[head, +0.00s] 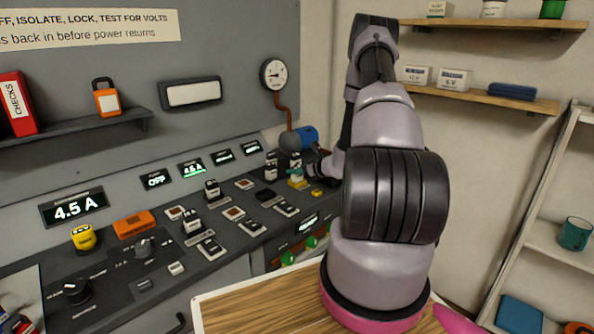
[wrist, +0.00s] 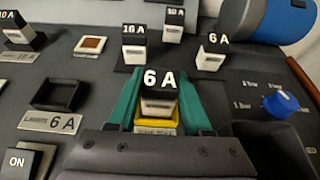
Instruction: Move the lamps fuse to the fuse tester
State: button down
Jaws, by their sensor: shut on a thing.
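The lamps fuse, a black and white block marked 6 A (wrist: 160,100), is between the green fingers of my gripper (wrist: 161,92) in the wrist view. The gripper is shut on it. Directly under the fuse is the yellow fuse tester (wrist: 156,124), with a partly hidden label in front. I cannot tell whether the fuse is fully seated in it. In the head view the tester (head: 298,184) shows at the far end of the sloping panel, with my gripper (head: 296,172) over it. The lamps socket (wrist: 60,94), labelled Lamps 6 A, is empty.
A blue knob (wrist: 281,103) is to the right, and a blue cylinder (wrist: 265,20) is at the back right. An ON switch (wrist: 22,160) is at the near left.

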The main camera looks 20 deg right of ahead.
jog(key=shift+f, duration=0.4)
jog(key=c, duration=0.6)
grip_release()
jog(key=shift+v, duration=5.5)
